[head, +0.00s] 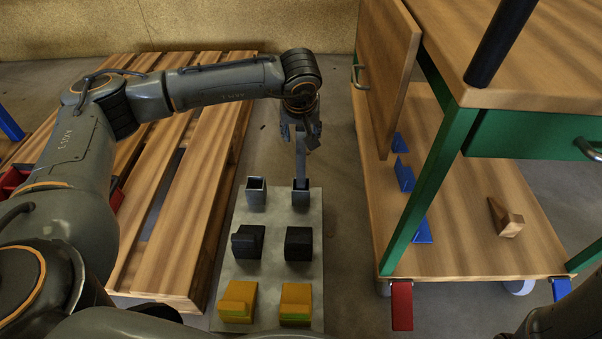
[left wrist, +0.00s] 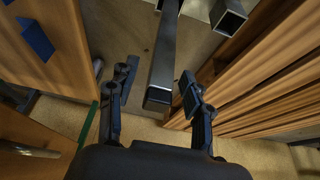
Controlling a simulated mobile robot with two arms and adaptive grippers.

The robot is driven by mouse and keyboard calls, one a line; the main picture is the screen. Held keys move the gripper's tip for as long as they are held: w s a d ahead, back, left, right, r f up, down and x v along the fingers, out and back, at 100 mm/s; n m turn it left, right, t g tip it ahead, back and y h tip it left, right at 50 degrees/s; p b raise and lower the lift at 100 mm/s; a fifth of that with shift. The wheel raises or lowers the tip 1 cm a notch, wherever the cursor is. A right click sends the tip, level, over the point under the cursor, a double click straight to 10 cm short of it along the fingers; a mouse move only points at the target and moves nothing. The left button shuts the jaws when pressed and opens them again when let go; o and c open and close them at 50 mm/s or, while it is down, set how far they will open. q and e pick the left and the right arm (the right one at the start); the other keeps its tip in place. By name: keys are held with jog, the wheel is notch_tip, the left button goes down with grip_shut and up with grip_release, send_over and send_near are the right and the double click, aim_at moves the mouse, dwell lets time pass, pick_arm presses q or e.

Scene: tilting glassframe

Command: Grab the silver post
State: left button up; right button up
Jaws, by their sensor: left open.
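The silver post (head: 300,163) stands upright in the right one of two square dark-grey sockets at the far end of a grey plate. My left gripper (head: 300,132) is at the post's upper part and points down. In the left wrist view the post (left wrist: 162,62) runs between the two open fingers of the left gripper (left wrist: 157,83). The right finger is close to the post, with a wider gap on the left; I cannot tell whether it touches. The left socket (head: 256,191) is empty. My right gripper is out of view.
The plate (head: 275,236) also carries black blocks (head: 299,243) and yellow blocks (head: 296,303). A wooden pallet (head: 165,240) lies to the left. A green-framed wooden cart (head: 445,150) stands to the right, with blue brackets and a wooden wedge (head: 507,218) on its lower shelf.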

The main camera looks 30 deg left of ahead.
pick_arm(q)
jog(key=shift+w+f, duration=0.2)
jog(key=shift+f, duration=0.3)
jog(key=shift+r, duration=0.1)
grip_shut()
